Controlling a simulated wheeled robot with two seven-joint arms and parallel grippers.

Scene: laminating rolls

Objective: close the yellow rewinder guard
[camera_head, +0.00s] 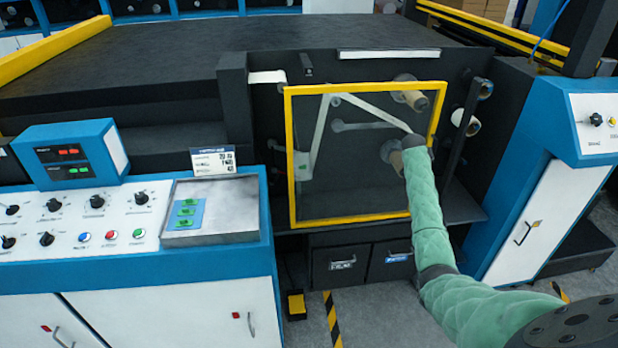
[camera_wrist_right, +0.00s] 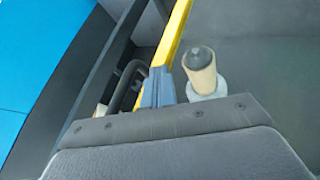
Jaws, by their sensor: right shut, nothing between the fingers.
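The yellow rewinder guard (camera_head: 365,87) is a yellow frame with a clear panel, in front of the dark roll bay in the head view. Its lower right side is hidden by my right arm. In the right wrist view its yellow bar (camera_wrist_right: 176,30) runs up from behind my right gripper (camera_wrist_right: 160,75). The grey fingers are together and empty, beside or against that bar; I cannot tell if they touch. In the head view the right hand (camera_head: 415,142) is at the guard's right side, fingertips hidden. I cannot tell whether the guard sits flush. My left gripper is out of view.
Pale roll cores (camera_head: 416,100) show behind the panel, one also near my gripper in the wrist view (camera_wrist_right: 198,70). A dark slanted bar (camera_head: 462,135) stands right of the guard. A control console (camera_head: 90,225) is at left, a blue-white cabinet (camera_head: 530,215) at right.

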